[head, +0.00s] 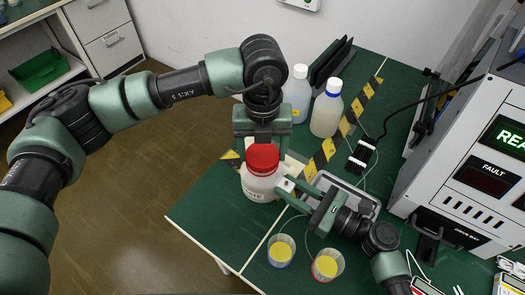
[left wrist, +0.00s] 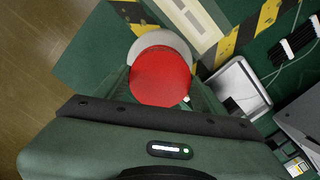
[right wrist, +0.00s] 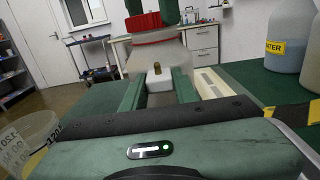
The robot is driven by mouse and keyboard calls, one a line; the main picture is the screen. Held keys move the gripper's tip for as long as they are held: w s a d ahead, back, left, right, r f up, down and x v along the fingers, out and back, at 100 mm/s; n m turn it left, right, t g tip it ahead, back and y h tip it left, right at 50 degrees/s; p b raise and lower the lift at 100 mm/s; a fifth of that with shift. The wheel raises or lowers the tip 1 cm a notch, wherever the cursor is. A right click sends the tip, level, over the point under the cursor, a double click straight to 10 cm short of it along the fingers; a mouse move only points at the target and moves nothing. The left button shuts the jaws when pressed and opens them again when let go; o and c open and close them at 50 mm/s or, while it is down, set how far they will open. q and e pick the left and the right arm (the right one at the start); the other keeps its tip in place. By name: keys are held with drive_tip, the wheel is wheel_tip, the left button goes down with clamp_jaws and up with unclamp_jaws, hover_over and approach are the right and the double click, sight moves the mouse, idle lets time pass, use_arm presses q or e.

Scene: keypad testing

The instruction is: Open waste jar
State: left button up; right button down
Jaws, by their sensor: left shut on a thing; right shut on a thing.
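The waste jar (head: 258,190) is a pale, rounded jar with a red lid (head: 263,158), upright near the table's left edge. My left gripper (head: 262,142) reaches down from above and is shut on the red lid, which fills the space between its fingers in the left wrist view (left wrist: 160,76). My right gripper (head: 290,187) comes in low from the right. It is shut on a white block with a brass-coloured stud (right wrist: 158,76) at the jar's side, apparently part of the jar. The lid (right wrist: 152,27) looks seated on the jar; its thread is hidden.
Two beakers with yellow contents (head: 281,250) (head: 326,264) stand in front of my right arm. Two bottles (head: 297,95) (head: 326,108) stand behind the jar. A metal tray (head: 350,190) lies beneath my right arm. A grey instrument (head: 455,170) stands at right.

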sight(262, 154)
use_arm(q)
drive_tip(key=shift+r, duration=0.6)
drive_tip(key=shift+r, duration=2)
use_arm(e)
drive_tip(key=c, duration=1)
unclamp_jaws()
